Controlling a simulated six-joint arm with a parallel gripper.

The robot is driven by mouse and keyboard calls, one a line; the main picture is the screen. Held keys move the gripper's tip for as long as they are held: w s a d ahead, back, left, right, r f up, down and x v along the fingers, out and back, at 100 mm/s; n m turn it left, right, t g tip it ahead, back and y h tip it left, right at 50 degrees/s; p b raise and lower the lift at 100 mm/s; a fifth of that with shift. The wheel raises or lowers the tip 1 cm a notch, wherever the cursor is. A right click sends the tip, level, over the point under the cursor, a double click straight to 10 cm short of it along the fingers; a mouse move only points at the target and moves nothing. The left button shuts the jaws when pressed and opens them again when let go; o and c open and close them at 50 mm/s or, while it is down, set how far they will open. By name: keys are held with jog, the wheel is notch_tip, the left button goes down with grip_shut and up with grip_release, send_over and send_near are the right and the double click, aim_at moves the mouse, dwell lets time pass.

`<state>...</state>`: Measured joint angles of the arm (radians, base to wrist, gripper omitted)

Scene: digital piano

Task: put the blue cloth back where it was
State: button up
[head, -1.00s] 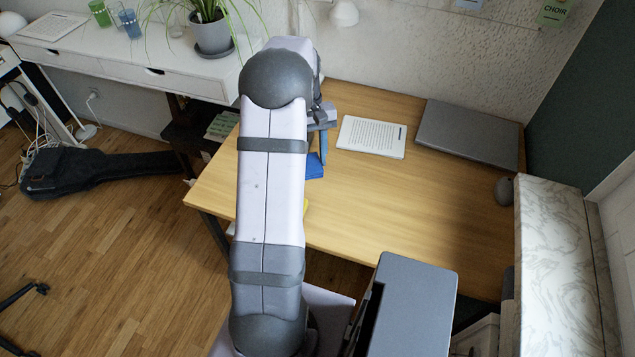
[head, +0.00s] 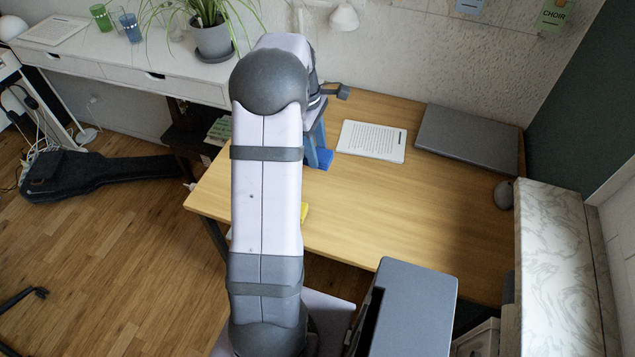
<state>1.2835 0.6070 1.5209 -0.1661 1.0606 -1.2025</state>
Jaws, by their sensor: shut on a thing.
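The blue cloth (head: 325,159) shows as a small patch just right of my arm, over the left part of the wooden desk (head: 420,215). My gripper (head: 316,151) is partly hidden behind my arm. Its visible finger reaches down to the cloth, and it is shut on the cloth. The rest of the cloth is hidden, and I cannot tell whether it touches the desk.
A tablet with text (head: 372,140) lies right of the cloth, with a closed grey laptop (head: 468,137) beyond it. A potted plant (head: 212,40) stands on the white shelf (head: 130,75). The desk's middle is clear.

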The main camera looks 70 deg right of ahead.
jog(key=shift+f+p, duration=0.7)
jog(key=shift+f, duration=4.3)
jog(key=shift+f, duration=0.2)
jog(key=o, duration=1)
jog(key=shift+r, duration=0.1)
jog(key=r, duration=0.4)
jog(key=w+r+b, duration=0.1)
jog(key=r, duration=0.7)
jog(key=shift+w+b, duration=0.4)
